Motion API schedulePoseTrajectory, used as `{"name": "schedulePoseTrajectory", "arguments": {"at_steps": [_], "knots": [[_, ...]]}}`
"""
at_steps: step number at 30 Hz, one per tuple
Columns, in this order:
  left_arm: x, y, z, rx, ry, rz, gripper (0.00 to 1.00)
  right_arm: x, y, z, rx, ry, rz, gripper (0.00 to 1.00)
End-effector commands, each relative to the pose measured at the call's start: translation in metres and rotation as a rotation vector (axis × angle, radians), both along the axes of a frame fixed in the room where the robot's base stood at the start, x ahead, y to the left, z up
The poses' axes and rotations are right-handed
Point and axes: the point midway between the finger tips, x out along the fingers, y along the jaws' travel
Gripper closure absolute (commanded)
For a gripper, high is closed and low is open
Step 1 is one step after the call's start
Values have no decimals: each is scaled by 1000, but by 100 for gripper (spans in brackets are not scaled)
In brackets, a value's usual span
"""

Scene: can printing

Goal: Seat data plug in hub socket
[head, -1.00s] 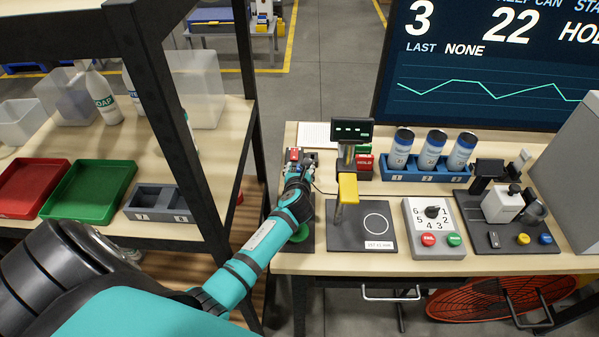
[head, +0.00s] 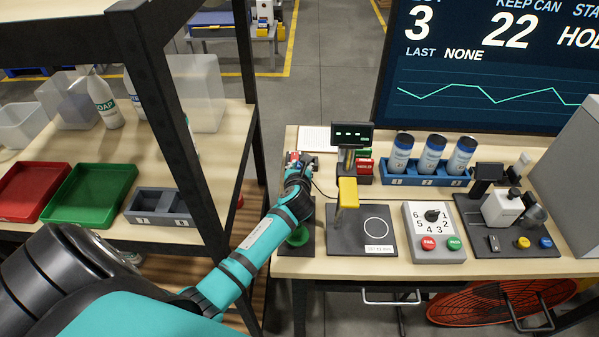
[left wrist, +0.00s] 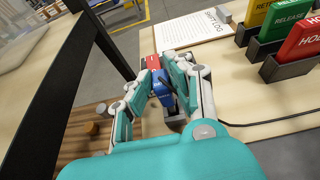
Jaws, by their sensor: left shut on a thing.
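My left gripper (head: 297,170) reaches over the left end of the workbench in the head view. In the left wrist view its fingers (left wrist: 165,95) are shut around a small blue piece (left wrist: 162,92), which looks like the data plug. The fingers hide the contact between blue and red, so I cannot tell whether the plug is in a socket. A dark cable (left wrist: 270,119) runs across the bench toward the gripper. My right gripper is not in view.
A scale-like stand (head: 347,190) with a display stands right of my gripper. Red, green and yellow cards in dark holders (left wrist: 295,45) and a paper sheet (left wrist: 192,28) are close by. The black shelf post (head: 170,110) stands left of my arm.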

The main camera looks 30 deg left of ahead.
Motion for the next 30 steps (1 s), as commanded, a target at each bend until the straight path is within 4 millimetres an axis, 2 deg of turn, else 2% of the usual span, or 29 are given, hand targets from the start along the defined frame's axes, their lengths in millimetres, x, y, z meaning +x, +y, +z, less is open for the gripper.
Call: {"name": "schedulePoseTrajectory", "arguments": {"at_steps": [1, 3, 12, 30], "knots": [[1, 1, 14, 4, -6, 0, 100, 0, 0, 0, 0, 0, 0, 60], [1, 0, 28, 4, -6, -2, 100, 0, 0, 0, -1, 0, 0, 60], [1, 0, 71, 2, -2, 0, 100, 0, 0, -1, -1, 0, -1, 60], [0, 0, 97, 2, 1, -1, 100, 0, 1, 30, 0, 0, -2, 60]]}}
